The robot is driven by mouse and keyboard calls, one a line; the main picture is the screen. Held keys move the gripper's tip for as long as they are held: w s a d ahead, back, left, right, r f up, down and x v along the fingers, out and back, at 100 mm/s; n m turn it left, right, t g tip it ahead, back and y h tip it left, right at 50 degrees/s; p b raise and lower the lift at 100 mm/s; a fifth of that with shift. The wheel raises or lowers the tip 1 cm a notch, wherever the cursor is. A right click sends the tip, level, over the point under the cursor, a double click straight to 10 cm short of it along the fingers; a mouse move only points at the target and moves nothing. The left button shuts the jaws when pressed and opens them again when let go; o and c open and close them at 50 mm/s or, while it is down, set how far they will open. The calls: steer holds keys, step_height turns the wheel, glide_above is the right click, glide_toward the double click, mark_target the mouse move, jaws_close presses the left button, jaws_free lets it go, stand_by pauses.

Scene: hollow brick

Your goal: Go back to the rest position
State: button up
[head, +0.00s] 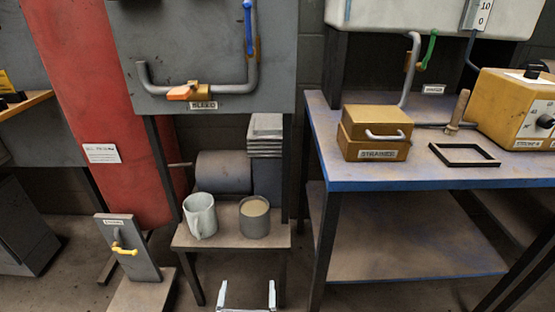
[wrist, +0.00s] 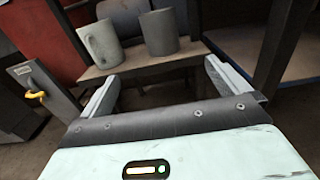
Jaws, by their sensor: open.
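My gripper (head: 248,296) shows at the bottom of the head view, with its two pale fingers spread apart. It is in front of and below a small low table (head: 232,240). In the wrist view my gripper (wrist: 161,88) is open and nothing is between its fingers. A pale mug (head: 201,216) and a grey can (head: 254,217) with a tan top surface stand upright on the low table, apart from the gripper. In the wrist view the mug (wrist: 101,45) and the can (wrist: 159,33) are beyond the fingers.
A blue-edged workbench (head: 425,182) stands at right, holding a yellow box (head: 376,132) and a black frame (head: 464,155). A grey cabinet (head: 205,45) with a bent pipe hangs above the low table. A stand with a yellow lever (head: 124,248) is at left.

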steer(key=s+d+r+m+g+h, duration=0.2)
steer(key=d+r+m+g+h, duration=0.8)
steer(key=d+m, duration=0.4)
steer(key=s+d+r+m+g+y, duration=0.35)
steer(key=s+r+m, duration=0.2)
steer(key=r, duration=0.25)
steer(key=s+d+r+m+g+y, duration=0.2)
steer(key=s+r+m+y, duration=0.2)
steer(key=s+r, duration=0.25)
steer(key=s+d+r+m+g+y, duration=0.25)
steer(key=s+r+m, duration=0.25)
steer(key=r, duration=0.3)
step_height(320, 180, up, 20)
steer(key=p, duration=2)
steer(key=shift+w+r+y, duration=0.2)
steer(key=shift+r+y, duration=0.05)
steer(key=shift+y, duration=0.05)
